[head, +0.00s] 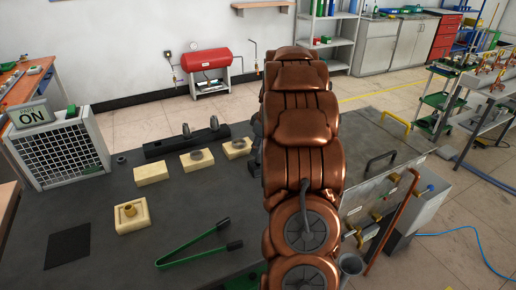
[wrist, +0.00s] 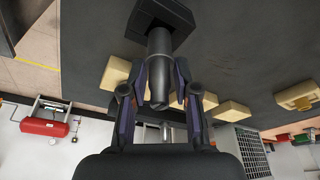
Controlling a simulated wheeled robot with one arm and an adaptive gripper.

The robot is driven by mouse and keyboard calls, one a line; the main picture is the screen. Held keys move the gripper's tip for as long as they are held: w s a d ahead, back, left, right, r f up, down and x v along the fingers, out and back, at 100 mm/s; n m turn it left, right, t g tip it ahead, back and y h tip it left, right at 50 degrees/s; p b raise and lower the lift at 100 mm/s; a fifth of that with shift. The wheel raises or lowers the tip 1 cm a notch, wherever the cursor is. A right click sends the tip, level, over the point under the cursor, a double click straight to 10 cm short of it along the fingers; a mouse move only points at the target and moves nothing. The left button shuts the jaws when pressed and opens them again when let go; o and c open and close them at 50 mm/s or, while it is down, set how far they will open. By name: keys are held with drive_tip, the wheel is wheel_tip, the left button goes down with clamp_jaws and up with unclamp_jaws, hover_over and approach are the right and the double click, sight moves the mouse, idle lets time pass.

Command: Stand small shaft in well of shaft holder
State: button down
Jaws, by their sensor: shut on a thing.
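The small shaft (wrist: 159,44) is a dark grey cylinder between the two fingers of my gripper (wrist: 160,85) in the wrist view. The gripper is shut on it. The shaft's far end meets a dark square block (wrist: 147,14), which looks like the shaft holder, at the top of the wrist view. I cannot tell whether that end is inside the well or just in front of it. In the head view my copper-coloured arm hides the shaft, the dark block and most of the gripper.
On the dark table (head: 190,205) stand several cream blocks (head: 150,174), some with grey rings, and one with a brass piece (head: 130,210). A black rail (head: 175,146) lies behind them. Green tongs (head: 195,245) lie in front. A heater (head: 62,153) stands left, metal panels (head: 375,190) right.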

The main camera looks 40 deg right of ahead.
drive_tip(key=shift+f+b, duration=1.3)
drive_tip(key=shift+f, duration=0.4)
drive_tip(key=c, duration=0.8)
unclamp_jaws()
drive_tip(key=v, duration=1.2)
drive_tip(key=shift+w, duration=0.1)
drive_tip(key=shift+a+r, duration=0.1)
